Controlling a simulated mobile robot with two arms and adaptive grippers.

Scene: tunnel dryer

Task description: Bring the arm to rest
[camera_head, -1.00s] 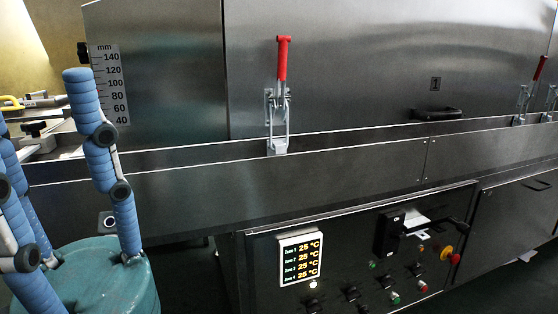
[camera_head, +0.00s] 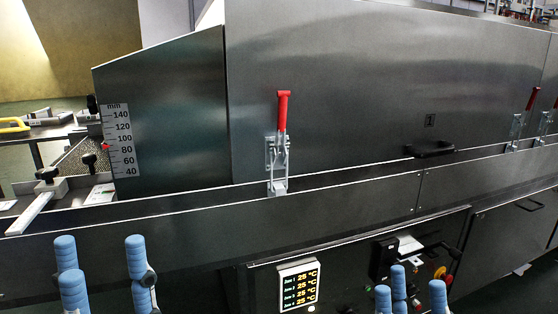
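My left gripper (camera_head: 103,262) is low at the left of the head view. Its blue padded fingers point up, spread apart with nothing between them. My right gripper (camera_head: 414,288) is at the bottom edge, right of centre. Only its blue fingertips show, apart and with nothing seen between them. Both are in front of the dryer's steel side (camera_head: 330,205), and neither appears to hold anything. The palms and most of both arms are out of the picture.
The tunnel dryer has a red-handled clamp (camera_head: 281,140), a second clamp (camera_head: 522,120) and a black handle (camera_head: 431,149). A millimetre scale (camera_head: 119,140) is at the left. The temperature display (camera_head: 297,285) reads 25 °C. The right gripper is in front of the control panel.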

